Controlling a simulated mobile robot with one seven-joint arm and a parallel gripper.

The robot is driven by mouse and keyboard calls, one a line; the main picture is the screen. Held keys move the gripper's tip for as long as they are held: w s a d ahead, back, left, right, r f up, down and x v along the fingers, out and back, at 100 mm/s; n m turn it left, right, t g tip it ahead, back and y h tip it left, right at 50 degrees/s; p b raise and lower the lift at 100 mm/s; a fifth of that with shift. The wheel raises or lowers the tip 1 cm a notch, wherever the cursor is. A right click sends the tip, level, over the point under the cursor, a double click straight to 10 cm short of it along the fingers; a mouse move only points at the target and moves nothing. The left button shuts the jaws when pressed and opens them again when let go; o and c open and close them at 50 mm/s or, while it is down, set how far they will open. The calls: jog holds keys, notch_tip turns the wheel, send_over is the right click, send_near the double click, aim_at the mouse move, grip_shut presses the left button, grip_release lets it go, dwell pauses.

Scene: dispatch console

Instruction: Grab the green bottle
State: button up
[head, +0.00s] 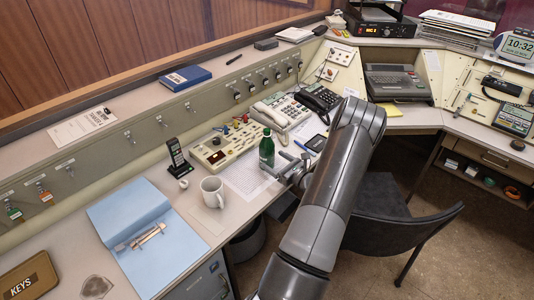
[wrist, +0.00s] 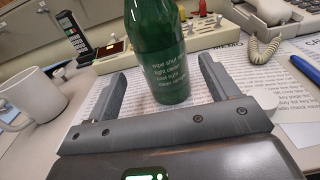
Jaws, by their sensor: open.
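The green bottle (head: 266,149) stands upright on the desk, on a printed sheet, in the head view. In the wrist view the bottle (wrist: 158,55) rises in the middle, with pale printed text on its side and its top out of frame. My gripper (head: 286,164) is close to the bottle, on its right in the head view. In the wrist view my gripper (wrist: 163,78) is open, with one finger to each side of the bottle's lower part. Gaps show between the fingers and the glass, and nothing is held.
A white mug (head: 213,191) stands left of the bottle; a black handset (head: 178,156) is behind it. A beige button panel (head: 222,146) and a cream telephone (head: 280,113) sit behind the bottle. A blue pen (wrist: 306,67) lies to the right. A dark chair (head: 385,215) stands by the desk.

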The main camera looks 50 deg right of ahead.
aim_at(264, 144)
jog(key=w, duration=0.7)
jog(key=shift+d+r, duration=0.2)
jog(key=shift+c, duration=0.3)
jog(key=c, duration=1.1)
jog(key=shift+r, duration=0.15)
jog(key=shift+r, duration=1)
notch_tip(264, 144, up, 2)
jog(key=s+d+r, duration=0.3)
jog(key=s+r, duration=0.3)
jog(key=s, duration=0.5)
jog(key=shift+d+r, duration=0.2)
jog(key=shift+r, duration=0.15)
